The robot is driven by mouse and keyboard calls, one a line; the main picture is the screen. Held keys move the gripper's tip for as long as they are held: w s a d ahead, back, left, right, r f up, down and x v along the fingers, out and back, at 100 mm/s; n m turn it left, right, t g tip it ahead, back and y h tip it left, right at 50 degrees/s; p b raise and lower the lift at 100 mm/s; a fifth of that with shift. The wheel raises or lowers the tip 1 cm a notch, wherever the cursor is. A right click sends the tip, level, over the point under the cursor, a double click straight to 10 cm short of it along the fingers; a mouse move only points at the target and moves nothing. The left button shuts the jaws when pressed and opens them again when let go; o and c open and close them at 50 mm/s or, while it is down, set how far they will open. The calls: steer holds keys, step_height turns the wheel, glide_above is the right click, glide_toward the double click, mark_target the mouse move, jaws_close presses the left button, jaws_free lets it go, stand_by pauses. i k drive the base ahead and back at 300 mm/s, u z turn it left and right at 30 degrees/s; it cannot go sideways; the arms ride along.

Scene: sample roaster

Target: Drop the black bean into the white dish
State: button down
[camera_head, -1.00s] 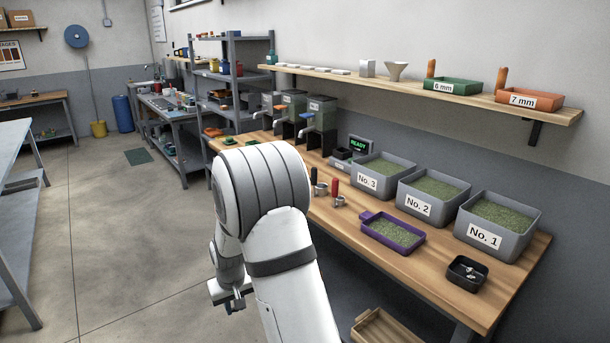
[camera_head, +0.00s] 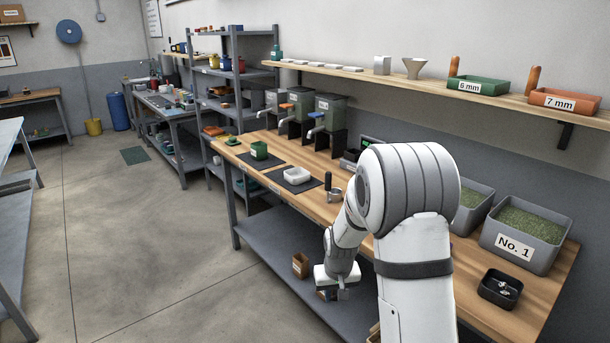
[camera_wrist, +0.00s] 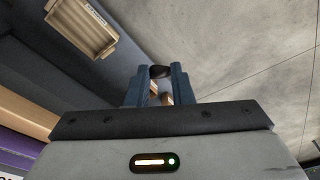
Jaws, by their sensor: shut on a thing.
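The white dish (camera_head: 297,175) sits on a dark mat on the wooden bench in the head view, left of my arm. My gripper (camera_head: 343,294) hangs low in front of the bench, nearer than the dish and to its right, well apart from it. In the wrist view, my gripper's blue fingers (camera_wrist: 160,71) are closed on the small black bean (camera_wrist: 159,72), which shows between the fingertips. The bean cannot be made out in the head view. The white dish is not in the wrist view.
A green container (camera_head: 259,150) stands left of the dish, and a portafilter (camera_head: 334,196) right of it. Dispensers (camera_head: 328,120) stand behind. The No. 1 bin (camera_head: 520,237) and a black box (camera_head: 500,288) are at right.

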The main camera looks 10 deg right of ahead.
mark_target(300, 178)
steer(key=i, duration=0.85)
